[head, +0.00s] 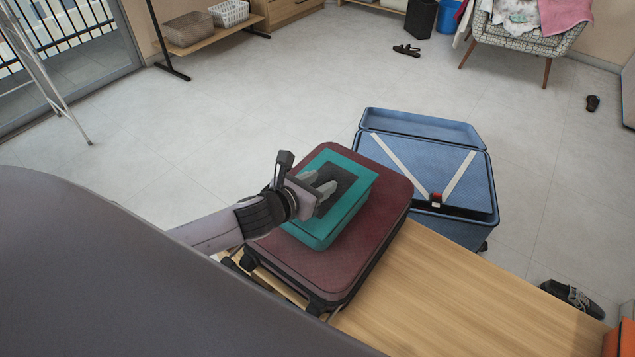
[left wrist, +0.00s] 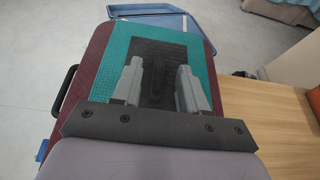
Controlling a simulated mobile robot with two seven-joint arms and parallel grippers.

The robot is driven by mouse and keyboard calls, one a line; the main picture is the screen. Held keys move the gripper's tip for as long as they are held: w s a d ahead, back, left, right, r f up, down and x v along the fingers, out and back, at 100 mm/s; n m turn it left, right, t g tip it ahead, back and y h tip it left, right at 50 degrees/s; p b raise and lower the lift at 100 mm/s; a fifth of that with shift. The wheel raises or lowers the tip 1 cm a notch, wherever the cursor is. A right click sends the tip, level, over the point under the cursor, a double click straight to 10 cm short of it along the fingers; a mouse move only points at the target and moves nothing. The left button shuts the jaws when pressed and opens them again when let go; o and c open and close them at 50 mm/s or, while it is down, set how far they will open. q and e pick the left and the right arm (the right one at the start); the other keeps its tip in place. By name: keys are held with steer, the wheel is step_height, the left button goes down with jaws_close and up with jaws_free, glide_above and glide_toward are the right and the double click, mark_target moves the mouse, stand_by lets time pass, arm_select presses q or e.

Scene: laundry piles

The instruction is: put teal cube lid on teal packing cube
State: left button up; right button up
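The teal packing cube (head: 345,219) lies on a closed maroon suitcase. Its top, a teal border around a dark mesh panel, appears to be the teal cube lid (head: 362,175); it also shows in the left wrist view (left wrist: 197,58). I cannot tell whether the lid is a separate piece lying on the cube or fully seated. My left gripper (head: 321,182) is over the mesh panel, its fingers apart with nothing visible between them. In the left wrist view its fingertips (left wrist: 158,74) point across the mesh. Touch cannot be told. My right gripper is not in view.
A dark shoe (head: 572,298) is on the floor at right. The floor behind (head: 270,90) is largely clear.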

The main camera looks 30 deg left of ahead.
arm_select(q)
steer(key=shift+r, duration=0.1)
steer(key=shift+r, duration=0.35)
steer(key=shift+s+r+p, duration=0.3)
steer(key=shift+p, duration=0.05)
steer(key=shift+s+a+r+n+p, duration=0.85)
steer(key=shift+s+r, duration=0.85)
steer(key=shift+s, duration=3.7)
steer(key=s+d+f+n+g, duration=0.1)
steer(key=s+d+f+n, duration=0.1)
steer(key=n, duration=0.9)
steer(key=s+d+f+n+g, duration=0.1)
steer(key=s+f+n, duration=0.3)
steer(key=n, duration=0.7)
steer(key=s+d+f+n, duration=0.3)
steer(key=d+f+n, duration=0.1)
steer(key=n, duration=0.8)
steer(key=shift+s+f+g, duration=0.15)
steer(key=shift+f+g, duration=0.25)
steer(key=shift+f, duration=0.5)
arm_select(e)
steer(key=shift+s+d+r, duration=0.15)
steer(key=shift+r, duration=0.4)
